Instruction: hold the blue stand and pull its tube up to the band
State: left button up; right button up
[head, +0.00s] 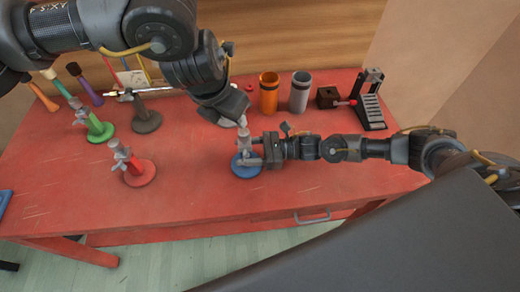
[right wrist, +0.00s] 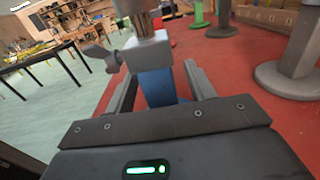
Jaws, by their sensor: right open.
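The blue stand (head: 241,172) is upright near the front middle of the red table, its round base flat on the top. Its blue post (right wrist: 158,88) stands between the fingers of my right gripper (head: 248,154) in the right wrist view. That gripper is open, with a finger on each side of the post. Above the post are a grey collar with a side knob (right wrist: 103,58) and a metallic tube (right wrist: 144,20). My left gripper (head: 240,117) reaches down to the tube's top; its fingers are largely hidden, so I cannot tell whether it grips. I cannot make out the band.
A red stand (head: 140,174) and a green stand (head: 99,130) are at the left, with a dark grey stand (head: 146,121) behind. An orange cup (head: 268,96), a grey cup (head: 299,95) and a black rack (head: 371,105) are at the back. The front right tabletop is clear.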

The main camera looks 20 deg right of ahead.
jog(key=shift+x, duration=0.95)
grip_shut()
dwell(0.5)
